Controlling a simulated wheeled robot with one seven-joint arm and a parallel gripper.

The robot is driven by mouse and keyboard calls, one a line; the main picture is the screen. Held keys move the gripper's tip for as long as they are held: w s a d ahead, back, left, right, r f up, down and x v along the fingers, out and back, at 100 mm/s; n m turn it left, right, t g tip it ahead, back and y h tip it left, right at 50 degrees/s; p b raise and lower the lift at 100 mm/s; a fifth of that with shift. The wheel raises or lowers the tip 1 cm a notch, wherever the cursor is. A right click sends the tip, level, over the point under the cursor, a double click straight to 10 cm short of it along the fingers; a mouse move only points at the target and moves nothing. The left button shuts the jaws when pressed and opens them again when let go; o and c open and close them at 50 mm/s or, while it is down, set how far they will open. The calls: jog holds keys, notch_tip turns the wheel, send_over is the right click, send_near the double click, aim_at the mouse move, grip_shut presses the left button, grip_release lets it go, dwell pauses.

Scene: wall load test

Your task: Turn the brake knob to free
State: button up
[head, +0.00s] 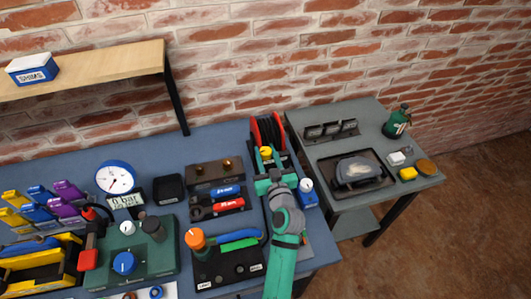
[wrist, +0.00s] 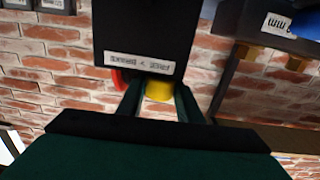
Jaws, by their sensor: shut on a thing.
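The yellow brake knob (head: 265,152) is on the front of the black reel stand, below the red reel (head: 266,130). In the wrist view the yellow knob (wrist: 159,91) sits between my two fingers, below a black block (wrist: 145,30) with a white label (wrist: 139,63). The label's print is upside down and hard to read. My gripper (head: 267,159) is shut on the knob; it also shows in the wrist view (wrist: 159,99). The knob's pointer or marking is hidden, so its setting cannot be told.
A tool rack (head: 216,200) and a black panel with an orange-ended handle (head: 228,262) are at left. A grey side table (head: 350,112) stands at right.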

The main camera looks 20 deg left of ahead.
jog(key=shift+d+f+n+g+y, duration=0.1)
jog(key=shift+f+n+g+y, duration=0.05)
jog(key=shift+n+g+y, duration=1.5)
jog(key=shift+y, duration=0.25)
jog(key=o, duration=1)
jog(key=shift+o, duration=0.2)
jog(key=v, duration=1)
jog(key=shift+s, duration=0.4)
